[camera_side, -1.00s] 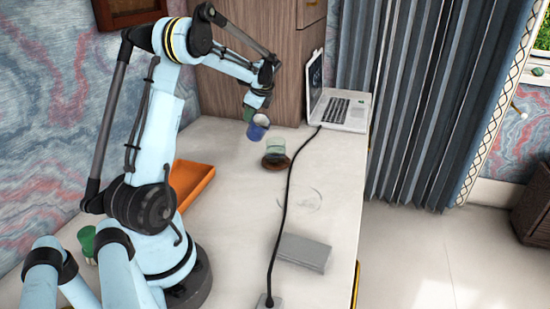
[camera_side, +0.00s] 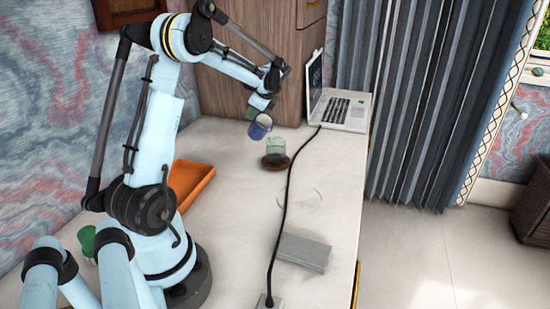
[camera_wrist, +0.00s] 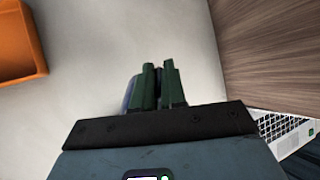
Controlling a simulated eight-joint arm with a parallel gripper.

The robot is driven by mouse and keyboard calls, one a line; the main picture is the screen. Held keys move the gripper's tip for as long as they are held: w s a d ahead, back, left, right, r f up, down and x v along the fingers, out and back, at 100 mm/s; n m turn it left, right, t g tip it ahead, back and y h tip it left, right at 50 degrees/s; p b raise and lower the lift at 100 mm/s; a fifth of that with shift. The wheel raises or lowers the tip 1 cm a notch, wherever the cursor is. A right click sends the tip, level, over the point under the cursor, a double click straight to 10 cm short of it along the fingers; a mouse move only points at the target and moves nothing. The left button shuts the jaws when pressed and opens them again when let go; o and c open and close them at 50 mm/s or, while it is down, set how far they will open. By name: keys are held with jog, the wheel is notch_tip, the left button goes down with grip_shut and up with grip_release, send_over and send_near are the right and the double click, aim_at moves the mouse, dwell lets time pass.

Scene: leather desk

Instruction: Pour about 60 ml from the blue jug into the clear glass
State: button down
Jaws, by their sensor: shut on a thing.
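The blue jug (camera_side: 258,130) is held in the air near the back of the desk, tilted, its pale mouth toward the upper right in the side view. My gripper (camera_side: 258,104) is shut on it from above; its green fingers also show in the wrist view (camera_wrist: 158,86), with a sliver of the jug (camera_wrist: 129,92) beside the left finger. The clear glass (camera_side: 275,147), greenish, stands upright on a round brown coaster (camera_side: 277,164), just below and right of the jug. I cannot make out liquid in either vessel or a stream between them.
A black cable (camera_side: 285,195) runs along the desk right of the glass. An open laptop (camera_side: 345,110) and a wooden cabinet (camera_side: 250,88) stand behind. An orange tray (camera_side: 192,186) lies left, a grey box (camera_side: 303,252) in front, a faint transparent round thing (camera_side: 312,200) between.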

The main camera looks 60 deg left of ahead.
jog(key=shift+d+r, duration=0.15)
jog(key=shift+d+r+y, duration=0.2)
jog(key=shift+y, duration=0.3)
jog(key=shift+r, duration=0.1)
jog(key=shift+w+d+r+y, duration=0.15)
jog(key=shift+d+y, duration=0.15)
jog(key=shift+d, duration=0.2)
jog(key=shift+w+d+r+g+y, duration=0.15)
jog(key=shift+d+r+g+y, duration=0.15)
jog(key=shift+d+r+y, duration=0.5)
jog(key=shift+w+d+r+g+y, duration=0.1)
jog(key=shift+d+r+g+y, duration=0.25)
jog(key=shift+y, duration=0.85)
dwell(0.9)
